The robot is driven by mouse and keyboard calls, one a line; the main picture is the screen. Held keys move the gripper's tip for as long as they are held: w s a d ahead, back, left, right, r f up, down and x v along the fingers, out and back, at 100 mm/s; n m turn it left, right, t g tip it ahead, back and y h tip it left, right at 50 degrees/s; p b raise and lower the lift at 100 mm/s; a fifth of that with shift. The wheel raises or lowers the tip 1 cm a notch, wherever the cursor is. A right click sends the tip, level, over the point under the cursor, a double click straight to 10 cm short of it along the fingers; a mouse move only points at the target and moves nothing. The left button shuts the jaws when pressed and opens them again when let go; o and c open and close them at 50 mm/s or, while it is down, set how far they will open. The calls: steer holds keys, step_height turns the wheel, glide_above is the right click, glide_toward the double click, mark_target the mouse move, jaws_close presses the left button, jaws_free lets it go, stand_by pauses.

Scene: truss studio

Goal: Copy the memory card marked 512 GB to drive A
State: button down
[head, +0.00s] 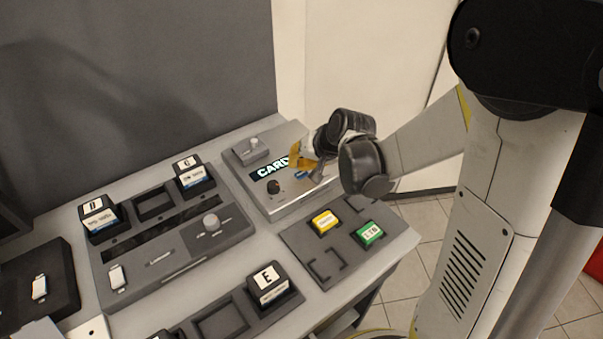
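My gripper (306,170) is over the right part of a grey card reader box (296,205). The reader's lit screen reads "CARD", the rest hidden by the gripper. A yellow card (324,221) and a green card (370,233) lie in a dark tray; no 512 GB mark is readable. Black drives stand in docks: one at left (99,217) with an unclear letter, one behind (194,176) looking like C or G, and one marked E (268,285).
A dark console (171,247) with a knob (211,222), a slider and an empty bay fills the table's middle. The card tray (310,253) has empty outlined places. A front rack (220,322) has an empty bay. A switch box (39,290) is at far left.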

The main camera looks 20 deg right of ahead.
mark_target(298, 172)
steer(key=shift+f, duration=0.1)
steer(key=shift+f+b, duration=0.35)
steer(key=shift+b, duration=0.1)
steer(key=shift+f+b, duration=0.35)
steer(key=shift+f, duration=0.05)
stand_by(0.6)
steer(key=shift+r, duration=0.1)
steer(key=shift+r+p, duration=0.65)
steer(key=shift+r, duration=0.1)
steer(key=shift+r+p, duration=1.95)
steer(key=shift+r, duration=0.55)
